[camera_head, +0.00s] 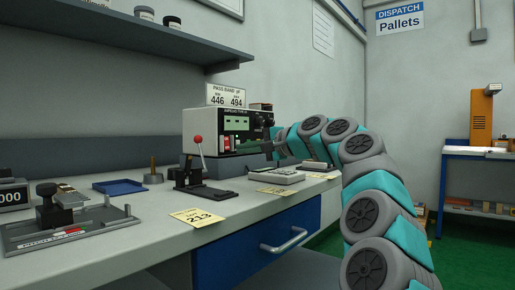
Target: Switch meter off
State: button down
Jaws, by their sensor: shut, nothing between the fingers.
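The meter (202,124), a pale box with green display windows, stands on the workbench against the wall. A small red mark shows low on its front. My arm comes in from the lower right and bends over to the meter's right side. My gripper (266,122) is small and dark there, close in front of the right part of the meter's face. It is shut and empty. It hides part of the meter's controls, and I cannot tell whether it touches a switch.
A red-knobbed lever stand (199,148) is just in front of the meter. A grey keypad-like device (277,176) and yellow tags lie near the bench edge. A black-knobbed fixture (70,228) and a blue tray (120,187) are at left. A shelf (140,33) overhangs the left side.

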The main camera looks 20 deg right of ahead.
aim_at(227, 150)
jog(key=shift+x, duration=1.8)
jog(key=shift+r, duration=0.1)
jog(key=shift+w+a+f+t+b, duration=0.25)
jog(key=shift+f+t+b, duration=0.1)
jog(key=shift+b, duration=0.15)
jog(key=shift+r, duration=0.2)
jog(key=shift+s+d+f, duration=0.1)
jog(key=shift+s+d, duration=0.35)
jog(key=f+v, duration=0.1)
jog(key=v, duration=0.3)
jog(key=f+v, duration=0.1)
jog(key=v, duration=0.3)
jog(key=f+v, duration=0.1)
jog(key=v, duration=0.3)
jog(key=shift+s+d, duration=0.3)
jog(key=shift+d, duration=0.05)
